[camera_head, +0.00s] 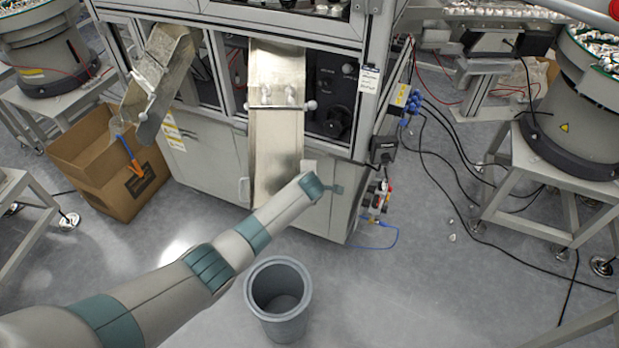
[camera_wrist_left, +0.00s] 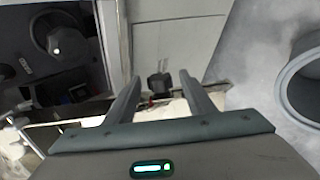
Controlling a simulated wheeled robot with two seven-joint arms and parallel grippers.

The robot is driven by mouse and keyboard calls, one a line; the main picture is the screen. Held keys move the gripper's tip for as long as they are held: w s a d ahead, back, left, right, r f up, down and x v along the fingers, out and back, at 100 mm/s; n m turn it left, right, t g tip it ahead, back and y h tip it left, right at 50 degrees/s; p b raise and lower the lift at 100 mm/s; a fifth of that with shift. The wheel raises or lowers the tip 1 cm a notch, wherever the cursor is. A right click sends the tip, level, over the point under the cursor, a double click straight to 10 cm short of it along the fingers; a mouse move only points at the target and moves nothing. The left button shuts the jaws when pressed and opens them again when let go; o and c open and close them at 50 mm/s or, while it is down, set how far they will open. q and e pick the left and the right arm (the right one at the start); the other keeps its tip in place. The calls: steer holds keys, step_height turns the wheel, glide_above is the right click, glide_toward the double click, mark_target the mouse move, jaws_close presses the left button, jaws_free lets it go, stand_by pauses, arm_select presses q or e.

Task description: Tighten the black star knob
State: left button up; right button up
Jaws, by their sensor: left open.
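A round black knob (camera_head: 335,122) sits inside the machine's dark open bay, right of the middle metal chute. The round black knob with a pale centre in the left wrist view (camera_wrist_left: 58,40), at upper left, appears to be the same one; its star shape is not clear. My left gripper (camera_head: 338,189) is in front of the cabinet, below the knob and apart from it. In the left wrist view its two fingers (camera_wrist_left: 159,80) are spread with nothing held. A small dark part shows beyond the fingertips there. My right gripper is not in view.
The middle chute (camera_head: 275,140) slopes down beside my left arm. A grey bin (camera_head: 306,305) stands on the floor below it. A cardboard box (camera_head: 70,150) is at left. A black box (camera_head: 383,150) and cables are on the cabinet's right side. Floor at lower right is mostly clear.

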arm_select(q)
steer(key=c, duration=1.1)
steer(key=shift+o, duration=0.2)
steer(key=shift+d, duration=0.1)
